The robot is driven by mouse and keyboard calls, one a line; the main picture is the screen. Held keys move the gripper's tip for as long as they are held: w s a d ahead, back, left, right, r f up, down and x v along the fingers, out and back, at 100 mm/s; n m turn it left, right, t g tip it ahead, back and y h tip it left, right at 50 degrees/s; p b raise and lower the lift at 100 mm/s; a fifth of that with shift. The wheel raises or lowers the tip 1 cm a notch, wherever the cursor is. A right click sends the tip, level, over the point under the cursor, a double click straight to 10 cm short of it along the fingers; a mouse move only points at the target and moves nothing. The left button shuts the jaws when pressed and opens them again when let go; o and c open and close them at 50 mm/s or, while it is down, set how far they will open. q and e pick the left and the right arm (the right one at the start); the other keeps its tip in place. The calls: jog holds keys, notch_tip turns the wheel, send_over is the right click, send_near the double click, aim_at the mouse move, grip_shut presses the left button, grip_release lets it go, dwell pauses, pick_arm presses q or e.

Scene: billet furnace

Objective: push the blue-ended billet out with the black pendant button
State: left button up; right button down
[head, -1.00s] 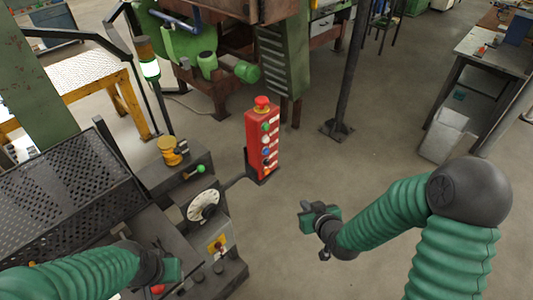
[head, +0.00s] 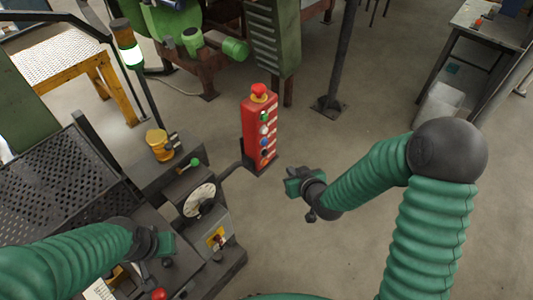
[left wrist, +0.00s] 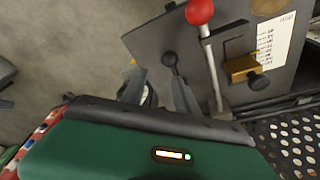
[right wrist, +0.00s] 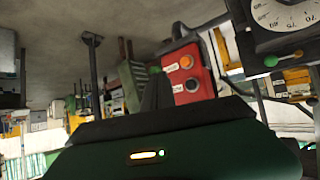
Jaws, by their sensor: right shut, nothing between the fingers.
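The red pendant box (head: 261,132) stands upright right of the machine, with a red mushroom knob on top and a column of buttons: green, white, blue and others. In the right wrist view the pendant (right wrist: 198,72) shows an orange button and a pale-ringed button. My right gripper (head: 291,182) is shut and empty, to the right of the pendant's lower end and apart from it. My left gripper (head: 170,245) is over the machine's control panel; its fingers (left wrist: 158,92) are apart and empty. The blue-ended billet is not visible.
A grey console with a white dial (head: 199,198) stands left of the pendant. In the left wrist view a red-knobbed lever (left wrist: 201,12) and a black-knobbed lever (left wrist: 170,58) are near my left fingers. A dark post (head: 341,60) stands behind.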

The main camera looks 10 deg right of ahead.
aim_at(264, 152)
jog(key=w+a, duration=0.4)
jog(key=w, duration=0.1)
jog(key=shift+w, duration=0.3)
jog(key=shift+a, duration=0.2)
jog(key=shift+d, duration=0.1)
dwell(0.4)
dwell(1.1)
jog(key=shift+w+a, duration=0.25)
jog(key=shift+a, duration=0.05)
